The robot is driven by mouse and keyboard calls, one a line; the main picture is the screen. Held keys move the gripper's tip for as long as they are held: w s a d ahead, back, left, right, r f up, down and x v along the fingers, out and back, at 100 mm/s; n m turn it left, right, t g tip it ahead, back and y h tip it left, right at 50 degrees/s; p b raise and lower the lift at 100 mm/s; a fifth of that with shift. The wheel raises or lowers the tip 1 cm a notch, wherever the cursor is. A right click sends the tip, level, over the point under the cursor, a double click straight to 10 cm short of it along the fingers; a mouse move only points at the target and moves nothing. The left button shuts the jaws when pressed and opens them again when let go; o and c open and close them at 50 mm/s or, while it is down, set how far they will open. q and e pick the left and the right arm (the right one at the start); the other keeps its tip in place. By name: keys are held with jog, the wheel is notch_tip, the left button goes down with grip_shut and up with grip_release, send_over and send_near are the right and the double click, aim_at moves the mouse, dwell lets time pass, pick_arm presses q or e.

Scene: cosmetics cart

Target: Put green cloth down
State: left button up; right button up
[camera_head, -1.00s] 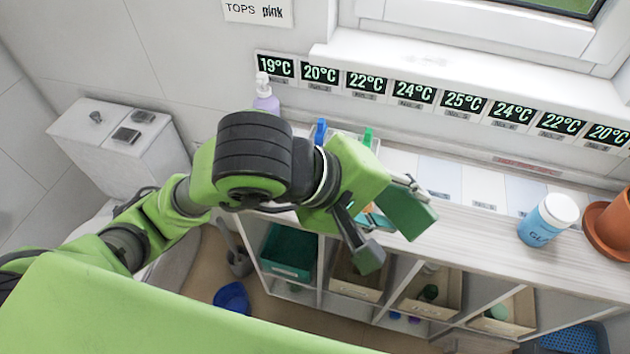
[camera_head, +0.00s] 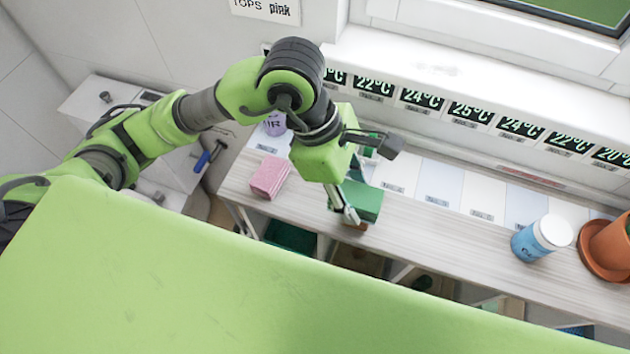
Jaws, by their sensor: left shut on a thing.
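The green cloth (camera_head: 362,201) is a folded, block-like piece over the wooden counter (camera_head: 440,231), left of its middle. My left gripper (camera_head: 368,180) is shut on it, with one finger in front of it and one behind. Whether the cloth touches the counter top is hard to tell. My right gripper is out of view.
A pink folded cloth (camera_head: 270,177) lies on the counter to the left, near a purple bottle (camera_head: 275,124). A blue jar with a white lid (camera_head: 541,238) and a terracotta pot (camera_head: 610,245) stand at the right. Bare counter lies between.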

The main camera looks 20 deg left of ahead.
pick_arm(q)
jog(key=w+a+f+p, duration=0.2)
jog(key=a, duration=0.3)
jog(key=p, duration=0.2)
send_over(320, 197)
jog(key=a, duration=0.1)
notch_tip(320, 197, down, 6)
jog(key=shift+a+r, duration=0.1)
jog(key=shift+a, duration=0.05)
jog(key=f+p, duration=0.2)
jog(key=f, duration=0.1)
jog(key=shift+a, duration=0.2)
jog(key=shift+f, duration=0.25)
jog(key=shift+d, duration=0.1)
jog(key=shift+f, duration=0.15)
jog(key=o, duration=1)
jog(key=shift+r, duration=0.2)
